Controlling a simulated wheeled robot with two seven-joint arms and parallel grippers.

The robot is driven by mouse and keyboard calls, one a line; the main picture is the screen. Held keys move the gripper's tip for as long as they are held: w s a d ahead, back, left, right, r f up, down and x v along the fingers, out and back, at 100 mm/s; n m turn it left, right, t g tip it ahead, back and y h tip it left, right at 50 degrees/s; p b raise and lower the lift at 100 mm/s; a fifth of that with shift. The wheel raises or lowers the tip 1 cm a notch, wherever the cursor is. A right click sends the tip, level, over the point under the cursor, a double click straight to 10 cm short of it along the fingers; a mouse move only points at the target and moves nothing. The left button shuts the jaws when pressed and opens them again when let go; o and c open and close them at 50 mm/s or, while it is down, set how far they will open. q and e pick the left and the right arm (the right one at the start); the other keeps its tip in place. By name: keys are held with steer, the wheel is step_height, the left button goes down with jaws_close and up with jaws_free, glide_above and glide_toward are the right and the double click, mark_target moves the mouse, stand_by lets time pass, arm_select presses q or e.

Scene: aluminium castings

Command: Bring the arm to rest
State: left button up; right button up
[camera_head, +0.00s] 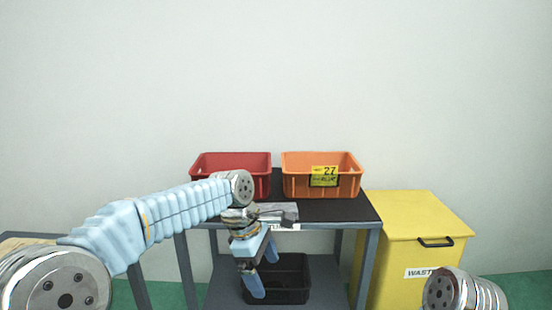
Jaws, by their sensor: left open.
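My left arm comes in from the left in a light-blue sleeve and reaches toward the middle of the view. My left gripper (262,280) points downward in front of the dark-topped table (340,212). Its two blue fingers are spread apart, with nothing seen between them. At the lower right, only a silver rounded part of my right arm shows. The right gripper is out of view.
A red bin (230,162) and an orange bin (300,186) labelled 27 stand on the table. A black crate (293,290) sits on its lower shelf, partly behind my left gripper. A yellow waste box (400,260) stands right of the table. Green floor (170,295) shows below.

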arm_select(q)
steer(key=s+a+f+m, duration=0.2)
steer(key=f+m, duration=0.1)
steer(key=f, duration=1.1)
steer(key=s+a+f+m, duration=0.2)
steer(key=f+m, duration=0.1)
steer(key=f, duration=1.1)
steer(key=s+a+f+m, duration=0.2)
steer(key=s+f+m, duration=0.1)
steer(key=s+f, duration=0.3)
steer(key=s+a+f+m, duration=0.1)
steer(key=s+f+m, duration=0.2)
steer(key=s+f, duration=0.3)
steer(key=s, duration=0.4)
steer(key=shift+s+a+f+t+h, duration=0.25)
steer(key=shift+a+t+h, duration=0.05)
steer(key=shift+a+h, duration=0.1)
